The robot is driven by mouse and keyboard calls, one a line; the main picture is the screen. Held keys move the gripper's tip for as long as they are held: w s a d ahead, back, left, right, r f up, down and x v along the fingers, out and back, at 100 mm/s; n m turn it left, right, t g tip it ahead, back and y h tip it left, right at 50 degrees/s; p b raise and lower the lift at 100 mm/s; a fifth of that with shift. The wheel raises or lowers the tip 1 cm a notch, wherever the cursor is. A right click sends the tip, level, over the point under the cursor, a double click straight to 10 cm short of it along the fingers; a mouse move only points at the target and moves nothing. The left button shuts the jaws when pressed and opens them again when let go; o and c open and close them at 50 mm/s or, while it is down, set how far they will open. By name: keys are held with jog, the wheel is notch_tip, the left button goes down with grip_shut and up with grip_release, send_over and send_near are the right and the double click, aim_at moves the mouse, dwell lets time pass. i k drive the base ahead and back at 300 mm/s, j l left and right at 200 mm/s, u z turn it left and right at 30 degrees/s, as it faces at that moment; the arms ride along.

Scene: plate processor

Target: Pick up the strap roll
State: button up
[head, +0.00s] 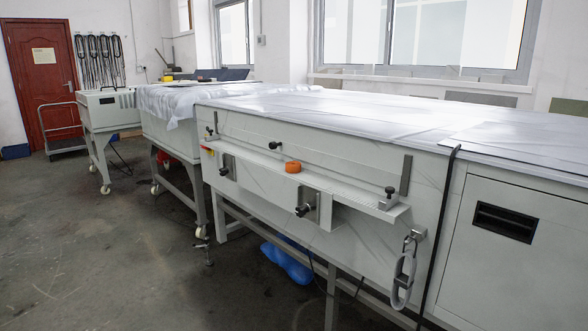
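A small orange roll (293,167), which looks like the strap roll, sits on the narrow ledge (340,190) along the front side of the long white machine. It stands apart from the black knobs around it. It is too small here to make out its wound layers. My gripper and arm are not in view.
Black knobs (305,210) stick out below the ledge. A blue object (287,262) lies under the machine. The floor (95,250) at front left is clear.

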aim_at(295, 167)
jog(key=i+j+z, duration=0.15)
jog(key=j, duration=0.35)
jog(key=i+j+z, duration=0.15)
jog(key=i+j, duration=0.15)
jog(key=j, duration=0.3)
jog(key=i+j+z, duration=0.15)
jog(key=j, duration=0.4)
jog(key=i+j+z, duration=0.15)
jog(key=j, duration=0.45)
jog(key=i+j+z, duration=0.15)
jog(key=j, duration=0.45)
jog(key=i+j+z, duration=0.15)
jog(key=j, duration=0.45)
jog(key=j+z, duration=0.15)
jog(key=j, duration=0.5)
